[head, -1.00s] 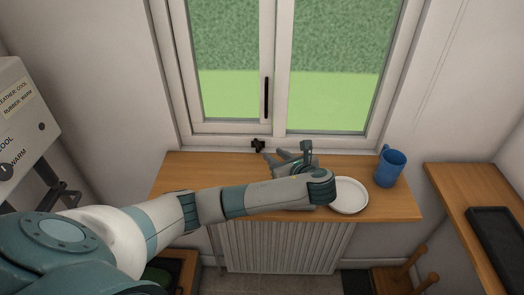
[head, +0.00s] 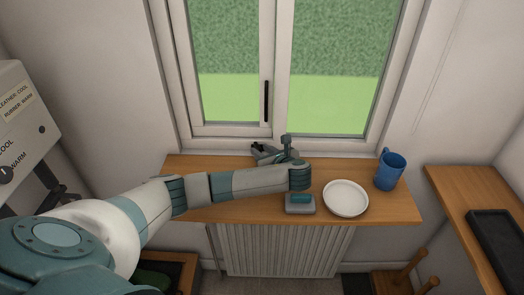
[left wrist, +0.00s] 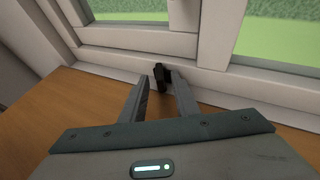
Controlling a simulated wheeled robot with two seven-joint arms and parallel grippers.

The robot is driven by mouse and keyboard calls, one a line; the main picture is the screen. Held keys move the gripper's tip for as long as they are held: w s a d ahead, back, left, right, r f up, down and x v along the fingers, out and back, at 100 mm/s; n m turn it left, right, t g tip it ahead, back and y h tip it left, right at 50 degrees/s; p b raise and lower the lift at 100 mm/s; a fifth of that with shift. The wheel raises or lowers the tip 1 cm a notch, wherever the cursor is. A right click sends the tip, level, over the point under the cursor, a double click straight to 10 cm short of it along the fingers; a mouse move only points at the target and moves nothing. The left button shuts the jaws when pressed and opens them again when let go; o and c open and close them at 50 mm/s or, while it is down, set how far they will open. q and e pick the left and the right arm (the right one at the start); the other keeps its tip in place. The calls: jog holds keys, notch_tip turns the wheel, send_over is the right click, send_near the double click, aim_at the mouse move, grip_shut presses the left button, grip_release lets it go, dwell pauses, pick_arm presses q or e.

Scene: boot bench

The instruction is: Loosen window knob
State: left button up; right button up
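The window knob (left wrist: 160,76) is small and black, low on the white window frame. In the left wrist view it stands between the tips of my left gripper (left wrist: 159,90), with a gap to the left finger; whether the right finger touches it I cannot tell. In the head view my left gripper (head: 264,154) reaches over the sill to the knob (head: 256,147), which is partly hidden by it. The fingers are apart, one on each side of the knob. My right gripper is not in view.
A black window handle (head: 266,100) is above. A radiator (head: 283,248) is below. A dark tray (head: 497,238) lies on the right shelf.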

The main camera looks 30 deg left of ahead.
pick_arm(q)
grip_shut()
jog(key=shift+w+d+n+g, duration=0.1)
jog(key=shift+n+g, duration=0.2)
jog(key=shift+g, duration=0.1)
jog(key=shift+w+d+r+n+g+y+p, duration=0.15)
jog(key=shift+w+n+g+y+p, duration=0.1)
jog(key=shift+n+g+y+p, duration=0.35)
jog(key=n+g, duration=0.2)
jog(key=shift+w+g+y, duration=0.3)
jog(key=shift+w, duration=0.05)
jog(key=n+g+b, duration=0.2)
jog(key=n+g, duration=0.1)
jog(key=shift+w+f, duration=0.2)
jog(key=shift+w, duration=0.15)
jog(key=shift+w+n+g+b, duration=0.2)
jog(key=shift+n+g+b, duration=0.45)
jog(key=shift+g+b, duration=0.15)
jog(key=shift+w+n+g+b, duration=0.15)
jog(key=shift+n+g+b, duration=0.5)
jog(key=shift+g+b, duration=0.15)
jog(key=shift+r, duration=0.1)
